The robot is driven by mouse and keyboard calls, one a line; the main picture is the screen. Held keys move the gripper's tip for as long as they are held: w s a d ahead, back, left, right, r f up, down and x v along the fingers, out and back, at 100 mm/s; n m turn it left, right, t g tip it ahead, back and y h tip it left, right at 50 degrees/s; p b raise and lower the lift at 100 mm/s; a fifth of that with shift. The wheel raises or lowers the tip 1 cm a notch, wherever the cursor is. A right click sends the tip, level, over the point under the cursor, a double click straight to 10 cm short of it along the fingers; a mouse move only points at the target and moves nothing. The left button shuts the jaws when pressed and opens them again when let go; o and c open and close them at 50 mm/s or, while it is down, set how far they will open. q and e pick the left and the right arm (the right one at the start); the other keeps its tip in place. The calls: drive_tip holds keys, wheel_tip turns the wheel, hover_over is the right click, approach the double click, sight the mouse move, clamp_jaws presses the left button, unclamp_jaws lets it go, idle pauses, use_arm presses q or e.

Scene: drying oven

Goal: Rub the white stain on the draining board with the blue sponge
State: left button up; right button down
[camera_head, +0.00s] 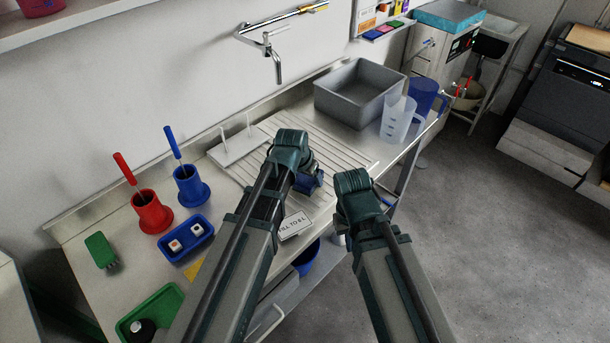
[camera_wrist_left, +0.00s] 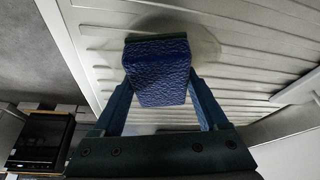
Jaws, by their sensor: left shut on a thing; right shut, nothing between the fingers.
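The blue sponge (camera_wrist_left: 160,72) is between the two fingers of my left gripper (camera_wrist_left: 160,95), which is shut on it. In the head view the sponge (camera_head: 308,182) shows partly behind that gripper (camera_head: 304,174), over the ribbed draining board (camera_head: 335,135). In the left wrist view the sponge's far end is at the board (camera_wrist_left: 85,42), with a dull rounded patch (camera_wrist_left: 200,42) around it; I cannot tell whether this is the stain or a shadow. No clear white stain shows. My right gripper (camera_head: 354,183) is shut and empty, beside the board's front edge.
A grey basin (camera_head: 358,92) and clear jug (camera_head: 397,120) stand at the board's far end. A white peg stand (camera_head: 238,148) is behind my left gripper. Red (camera_head: 152,212) and blue (camera_head: 191,187) brush holders stand left. The tap (camera_head: 276,60) overhangs the back.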

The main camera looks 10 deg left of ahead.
sight(317, 190)
use_arm(q)
drive_tip(key=shift+s+d, duration=0.55)
drive_tip(key=shift+d, duration=0.3)
drive_tip(key=shift+s+d, duration=0.55)
drive_tip(key=shift+d, duration=0.3)
drive_tip(key=shift+s+d, duration=0.1)
drive_tip(key=shift+s+d+r, duration=0.1)
drive_tip(key=shift+s+d, duration=0.35)
drive_tip(key=shift+d, duration=0.2)
drive_tip(key=shift+s+d, duration=0.45)
drive_tip(key=shift+d, duration=0.15)
drive_tip(key=shift+f, duration=0.2)
drive_tip(key=shift+w+a+r, duration=0.1)
drive_tip(key=shift+w+a, duration=0.5)
drive_tip(key=shift+a, duration=0.2)
drive_tip(key=shift+w+a+r, duration=0.1)
drive_tip(key=shift+w+a, duration=0.5)
drive_tip(key=shift+a, duration=0.2)
drive_tip(key=shift+w+a+f, duration=0.1)
drive_tip(key=shift+w+a, duration=0.4)
drive_tip(key=shift+a, duration=0.25)
drive_tip(key=shift+w+a+f, duration=0.1)
drive_tip(key=shift+w+a, duration=0.4)
drive_tip(key=shift+a, duration=0.2)
